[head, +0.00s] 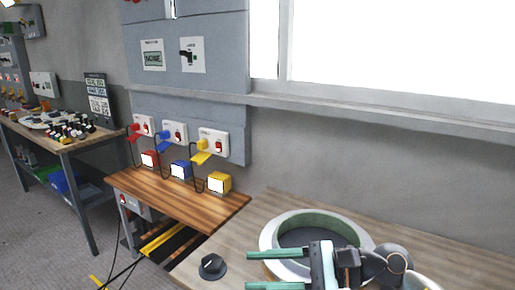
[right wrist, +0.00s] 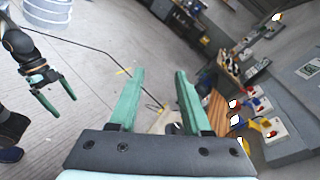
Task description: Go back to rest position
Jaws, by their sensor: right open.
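My right gripper (head: 249,270) shows at the bottom of the head view, its two green fingers pointing left and apart with nothing between them. In the right wrist view the same gripper (right wrist: 160,73) is open and empty. My left gripper (right wrist: 63,106) shows at the left of the right wrist view, its green fingers apart and empty, over the floor; it is out of the head view. A round white mould (head: 268,236) with a green inner wall stands on the wooden table behind the right gripper, which hides part of its front.
A black knob (head: 212,266) sits on the wooden tabletop (head: 232,238), left of the gripper. A lower striped bench (head: 165,193) holds red, blue (head: 180,170) and yellow boxes below wall sockets. A cluttered workbench (head: 45,133) stands far left. Grey floor (head: 30,220) is open at left.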

